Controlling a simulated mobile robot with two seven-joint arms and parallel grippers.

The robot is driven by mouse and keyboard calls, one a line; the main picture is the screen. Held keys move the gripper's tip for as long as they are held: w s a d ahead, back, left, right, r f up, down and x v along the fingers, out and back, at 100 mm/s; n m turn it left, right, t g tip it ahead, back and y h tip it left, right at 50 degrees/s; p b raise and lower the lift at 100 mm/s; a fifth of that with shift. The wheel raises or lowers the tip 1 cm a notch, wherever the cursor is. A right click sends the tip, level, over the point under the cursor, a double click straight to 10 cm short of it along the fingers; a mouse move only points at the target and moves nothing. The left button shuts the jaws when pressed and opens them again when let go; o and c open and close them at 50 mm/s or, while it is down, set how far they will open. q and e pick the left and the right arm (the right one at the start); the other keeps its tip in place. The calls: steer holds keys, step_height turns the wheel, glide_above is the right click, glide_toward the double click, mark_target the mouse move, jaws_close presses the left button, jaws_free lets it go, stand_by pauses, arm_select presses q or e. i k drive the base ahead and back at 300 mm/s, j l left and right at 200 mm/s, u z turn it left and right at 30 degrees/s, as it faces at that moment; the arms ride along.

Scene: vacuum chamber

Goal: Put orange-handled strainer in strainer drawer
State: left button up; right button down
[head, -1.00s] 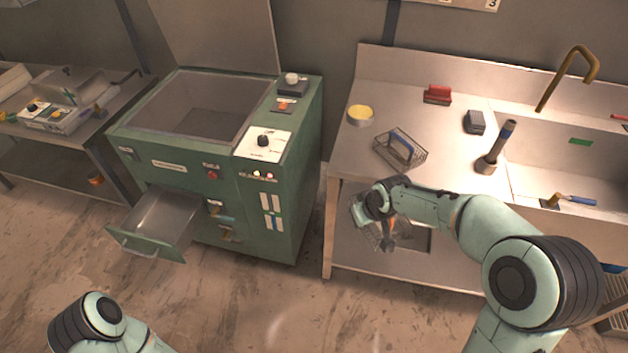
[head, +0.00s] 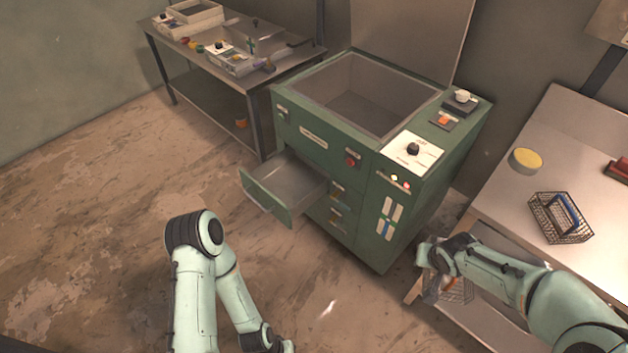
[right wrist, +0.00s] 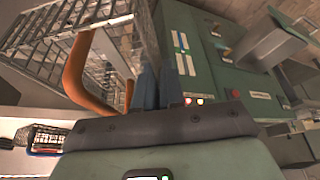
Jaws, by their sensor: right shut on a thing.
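My right gripper (head: 440,278) is shut on the orange-handled strainer (head: 460,291), in front of the steel table and right of the green cabinet. In the right wrist view the strainer's orange handle (right wrist: 78,78) and wire basket (right wrist: 135,32) show close up; the gripper's hold is partly hidden. The open drawer (head: 265,201) sticks out of the green cabinet's lower front, to the left of the gripper, and looks empty. My left arm is folded at the bottom of the head view; its gripper is out of frame.
The green cabinet (head: 370,200) has an open top basin and a control panel. A blue-handled strainer (head: 560,217) and a yellow-topped round tin (head: 525,160) are on the steel table (head: 505,205). A cluttered workbench (head: 205,87) stands at the back left. The floor before the drawer is clear.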

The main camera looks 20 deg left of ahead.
mark_target(293, 192)
steer(key=i+j, duration=0.15)
steer(key=j, duration=0.25)
steer(key=i+j, duration=0.15)
steer(key=j, duration=0.25)
steer(key=i+j, duration=0.15)
steer(key=j, duration=0.25)
steer(key=i+j, duration=0.15)
steer(key=j, duration=0.25)
steer(key=i+j, duration=0.15)
steer(key=j, duration=0.25)
steer(key=i+j, duration=0.15)
steer(key=j, duration=0.25)
steer(key=i+j, duration=0.15)
steer(key=j, duration=0.25)
steer(key=i+j+u, duration=0.1)
steer(key=j, duration=0.35)
